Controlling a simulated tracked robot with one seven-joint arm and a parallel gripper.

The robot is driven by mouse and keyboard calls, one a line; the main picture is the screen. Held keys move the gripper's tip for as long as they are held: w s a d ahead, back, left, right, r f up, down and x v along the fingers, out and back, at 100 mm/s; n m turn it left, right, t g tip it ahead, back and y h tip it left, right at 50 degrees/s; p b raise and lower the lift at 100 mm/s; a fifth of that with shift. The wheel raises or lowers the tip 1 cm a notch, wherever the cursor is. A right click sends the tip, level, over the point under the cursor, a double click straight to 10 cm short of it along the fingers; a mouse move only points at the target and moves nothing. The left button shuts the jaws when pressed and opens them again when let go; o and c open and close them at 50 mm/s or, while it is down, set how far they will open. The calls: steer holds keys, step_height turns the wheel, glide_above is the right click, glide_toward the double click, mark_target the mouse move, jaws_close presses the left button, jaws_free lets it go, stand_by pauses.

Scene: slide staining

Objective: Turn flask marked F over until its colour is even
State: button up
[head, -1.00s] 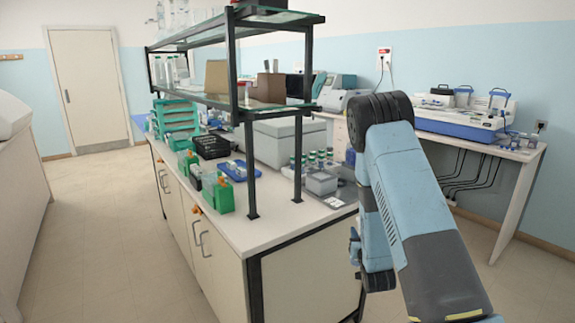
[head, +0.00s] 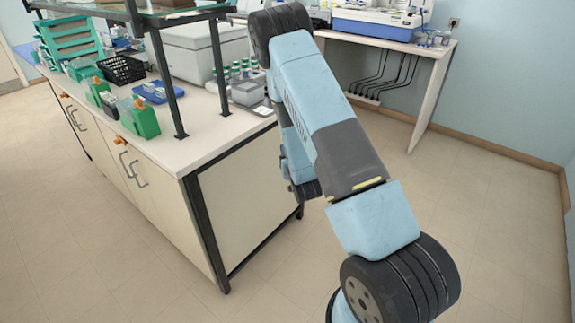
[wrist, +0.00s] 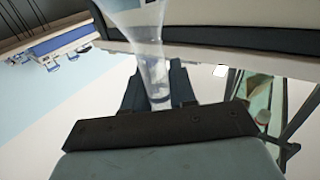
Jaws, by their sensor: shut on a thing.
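In the wrist view a clear, see-through flask (wrist: 150,45) stands between the two dark fingers of my gripper (wrist: 158,82). The fingers are shut on its narrow part, and it widens toward the top edge of the picture, where it is cut off. The surroundings appear upside down in this view, so my wrist is rolled over. No letter F can be read on the flask, and I cannot tell whether its colour is even. In the head view my arm hides the gripper and the flask.
The island bench (head: 205,150) with shelf posts is left of my arm. A side table (head: 390,42) stands behind. The floor at right is clear.

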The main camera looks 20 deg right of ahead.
steer(key=m, duration=0.6)
steer(key=shift+d, duration=0.1)
steer(key=m, duration=1.2)
steer(key=shift+m, duration=0.3)
steer(key=m, duration=0.6)
steer(key=shift+m, duration=0.4)
